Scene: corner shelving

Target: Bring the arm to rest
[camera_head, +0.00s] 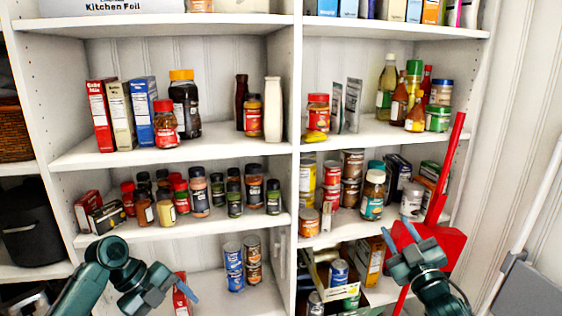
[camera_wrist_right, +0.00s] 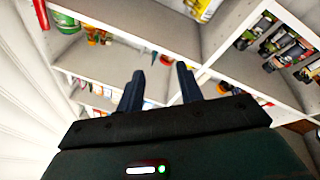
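My right gripper (camera_head: 402,238) is in front of the lower right shelves in the head view, with a red upright object behind it. In the right wrist view its two dark blue fingers (camera_wrist_right: 160,80) stand apart with nothing between them. My left gripper (camera_head: 172,292) is at the lower left of the head view, in front of the lower left shelf. A blue finger shows there, but the gap between its fingers is not clear. I see no object held in it.
White corner shelving (camera_head: 200,155) fills the view, with jars, bottles, boxes and cans. A red dustpan-like object (camera_head: 447,245) with a long handle stands at the right. A white pole (camera_head: 535,190) leans at the far right. A dark basket (camera_head: 28,225) is at far left.

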